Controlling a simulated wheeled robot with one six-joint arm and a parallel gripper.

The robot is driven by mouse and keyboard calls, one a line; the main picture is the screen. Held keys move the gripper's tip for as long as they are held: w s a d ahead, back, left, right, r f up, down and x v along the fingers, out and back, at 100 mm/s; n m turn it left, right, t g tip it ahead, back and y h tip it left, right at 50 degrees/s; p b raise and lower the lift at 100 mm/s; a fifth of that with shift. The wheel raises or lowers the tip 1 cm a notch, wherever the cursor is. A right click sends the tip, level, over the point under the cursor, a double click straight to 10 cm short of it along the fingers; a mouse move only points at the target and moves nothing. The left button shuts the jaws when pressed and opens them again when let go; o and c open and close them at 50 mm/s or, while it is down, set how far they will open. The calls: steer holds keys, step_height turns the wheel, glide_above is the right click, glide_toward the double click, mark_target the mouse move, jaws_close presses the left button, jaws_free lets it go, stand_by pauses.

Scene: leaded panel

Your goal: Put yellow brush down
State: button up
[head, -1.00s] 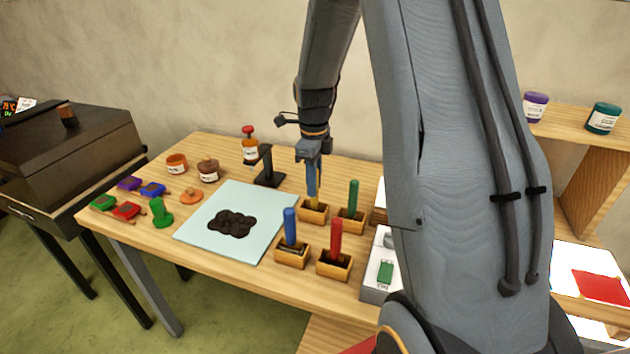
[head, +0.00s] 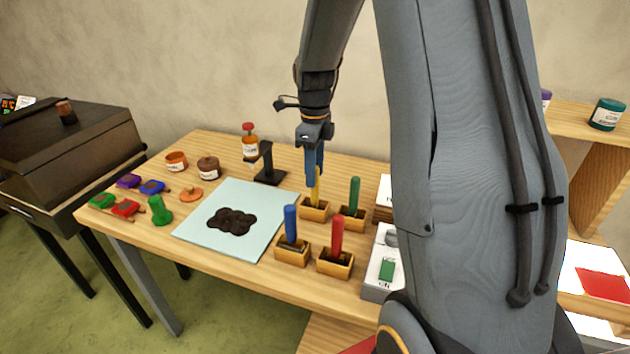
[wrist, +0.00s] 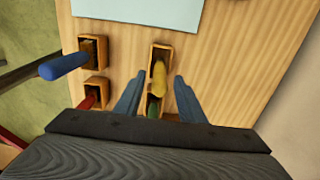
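The yellow brush (head: 316,187) stands upright in a small wooden holder (head: 314,211) on the table. In the wrist view the yellow brush (wrist: 159,75) rises from its holder (wrist: 161,48) between and just beyond my fingers. My gripper (head: 314,178) is above the yellow brush in the head view. In the wrist view my gripper (wrist: 158,92) has its two fingers spread apart, with nothing held between them. The brush's lower end is hidden inside the holder.
Close by stand holders with a green brush (head: 354,194), a blue brush (head: 290,224) and a red brush (head: 337,236). A pale blue sheet (head: 262,202) with a dark blob lies to the left. A black stand (head: 268,170) is just behind.

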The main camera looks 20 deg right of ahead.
step_height(320, 180, up, 9)
steer(key=shift+r+b, duration=0.1)
steer(key=shift+b, duration=1.15)
